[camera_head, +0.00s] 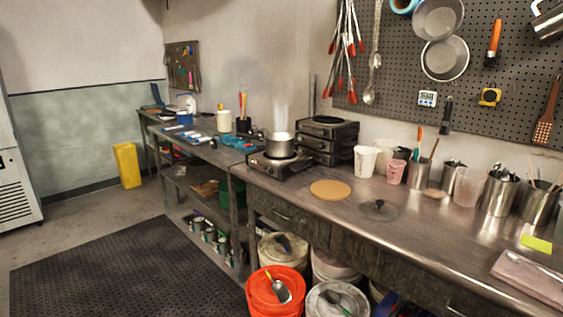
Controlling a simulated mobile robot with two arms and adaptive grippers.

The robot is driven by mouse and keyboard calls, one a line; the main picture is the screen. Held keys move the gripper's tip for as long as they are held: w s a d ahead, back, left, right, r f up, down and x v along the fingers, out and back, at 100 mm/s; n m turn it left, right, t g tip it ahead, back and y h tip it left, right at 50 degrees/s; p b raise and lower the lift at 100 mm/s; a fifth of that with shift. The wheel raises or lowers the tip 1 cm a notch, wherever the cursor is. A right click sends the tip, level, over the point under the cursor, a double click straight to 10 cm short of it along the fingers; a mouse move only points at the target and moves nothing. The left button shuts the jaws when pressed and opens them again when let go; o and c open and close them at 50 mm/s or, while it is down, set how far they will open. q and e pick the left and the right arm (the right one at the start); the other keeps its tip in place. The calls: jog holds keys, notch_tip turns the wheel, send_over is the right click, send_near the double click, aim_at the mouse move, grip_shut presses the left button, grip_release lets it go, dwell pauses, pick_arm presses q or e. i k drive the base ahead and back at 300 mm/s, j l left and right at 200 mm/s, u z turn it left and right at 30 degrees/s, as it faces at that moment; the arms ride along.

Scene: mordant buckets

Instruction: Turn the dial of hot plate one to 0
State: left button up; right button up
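A dark hot plate (262,173) sits at the left end of the near metal bench. A steaming metal pot (281,145) stands on it. The dial is too small to make out, so its setting cannot be told. More dark hot plates (325,146) are stacked just behind and to the right. Which one is hot plate one cannot be told from labels here. Neither of my grippers shows in the head view.
A cork mat (330,190) and a glass lid (379,209) lie on the bench (437,237) in front of several cups and utensil holders. Buckets, including an orange one (262,292), stand beneath. A black floor mat (120,270) lies clear at the left.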

aim_at(269, 170)
jog(key=i+j+z, duration=0.25)
jog(key=i, duration=1)
jog(key=i+l, duration=0.05)
jog(key=l, duration=0.1)
